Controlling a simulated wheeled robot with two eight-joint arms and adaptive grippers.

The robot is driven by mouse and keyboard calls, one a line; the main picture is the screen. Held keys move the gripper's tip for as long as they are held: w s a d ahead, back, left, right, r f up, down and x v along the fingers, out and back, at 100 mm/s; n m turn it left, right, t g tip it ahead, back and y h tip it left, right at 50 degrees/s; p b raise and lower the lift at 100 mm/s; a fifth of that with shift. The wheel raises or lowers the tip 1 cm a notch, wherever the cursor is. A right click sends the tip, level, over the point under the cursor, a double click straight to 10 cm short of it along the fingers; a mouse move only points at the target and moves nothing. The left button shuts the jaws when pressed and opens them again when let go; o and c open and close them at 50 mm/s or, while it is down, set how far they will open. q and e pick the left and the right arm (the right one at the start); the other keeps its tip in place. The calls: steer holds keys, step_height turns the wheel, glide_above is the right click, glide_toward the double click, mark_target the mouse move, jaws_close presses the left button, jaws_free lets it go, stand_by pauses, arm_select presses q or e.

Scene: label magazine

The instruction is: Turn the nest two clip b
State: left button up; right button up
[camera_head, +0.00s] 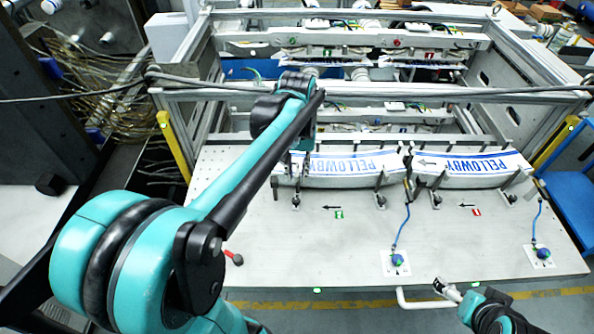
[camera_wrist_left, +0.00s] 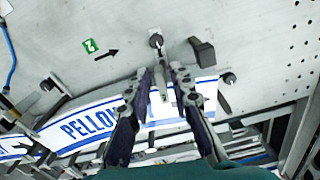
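The left label stack (camera_head: 345,166), printed PELLOWBY in blue, lies in the nest beside the green 2 marker (camera_head: 339,214); both the stack (camera_wrist_left: 88,124) and the marker (camera_wrist_left: 89,46) show in the left wrist view. My left gripper (camera_head: 297,168) is over the left end of this stack. In the wrist view its fingers (camera_wrist_left: 162,72) stand either side of a slim metal clip arm (camera_wrist_left: 161,82) below a round pivot knob (camera_wrist_left: 156,41). Narrow gaps seem to remain beside the arm. Which letter this clip bears is not readable. My right gripper (camera_head: 447,290) is low at the table's front edge, its fingers unclear.
A second label stack (camera_head: 474,168) lies in the right nest behind the red 1 marker (camera_head: 476,211). Blue knobs with cords (camera_head: 398,259) stand at the front. A dark block (camera_wrist_left: 202,52) sits near the clip. The table's left front is mostly bare.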

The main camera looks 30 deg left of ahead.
mark_target(297, 174)
stand_by(0.3)
arm_select(q)
step_height(297, 174, up, 12)
stand_by(0.4)
stand_by(0.4)
